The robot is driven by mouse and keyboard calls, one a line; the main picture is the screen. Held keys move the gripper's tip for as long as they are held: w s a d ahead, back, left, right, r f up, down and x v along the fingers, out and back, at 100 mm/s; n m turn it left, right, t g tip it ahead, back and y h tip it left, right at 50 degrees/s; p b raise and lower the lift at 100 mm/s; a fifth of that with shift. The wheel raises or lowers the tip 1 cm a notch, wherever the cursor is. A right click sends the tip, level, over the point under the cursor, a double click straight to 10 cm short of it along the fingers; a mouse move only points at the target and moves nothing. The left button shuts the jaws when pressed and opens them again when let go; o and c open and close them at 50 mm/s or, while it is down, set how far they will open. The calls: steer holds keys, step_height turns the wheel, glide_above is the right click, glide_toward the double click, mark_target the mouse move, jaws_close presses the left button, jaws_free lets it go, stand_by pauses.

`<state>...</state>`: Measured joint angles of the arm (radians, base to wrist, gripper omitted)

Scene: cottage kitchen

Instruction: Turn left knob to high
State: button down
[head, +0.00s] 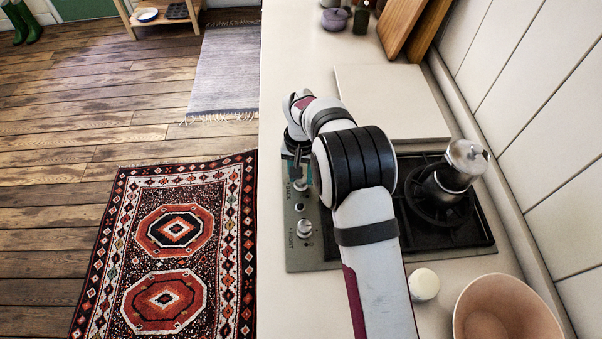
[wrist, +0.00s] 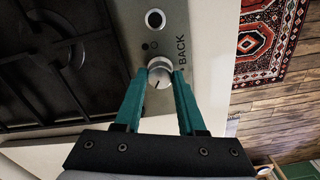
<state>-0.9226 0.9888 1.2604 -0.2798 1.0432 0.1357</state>
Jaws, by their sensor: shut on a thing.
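A silver knob (wrist: 160,66) beside the printed word BACK sits on the grey hob panel (wrist: 178,15) in the wrist view. My gripper (wrist: 160,77) has its two teal fingertips on either side of this knob, shut on it. A short dark mark shows on the knob's face. In the head view my gripper (head: 297,156) is at the far end of the panel, partly hidden by my wrist. Another silver knob (head: 305,228) stands free at the near end of the panel, beside small lettering. No setting marked high is readable.
A moka pot (head: 456,167) stands on the black hob grate (head: 470,232). A small white round object (head: 424,285) and a pinkish bowl (head: 505,312) are nearby. A pale board (head: 392,100) lies beyond the hob.

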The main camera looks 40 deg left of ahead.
steer(key=n, duration=0.6)
steer(key=shift+n, duration=0.4)
stand_by(0.4)
steer(key=c, duration=0.5)
jaws_free()
steer(key=shift+r, duration=0.1)
step_height(320, 180, up, 16)
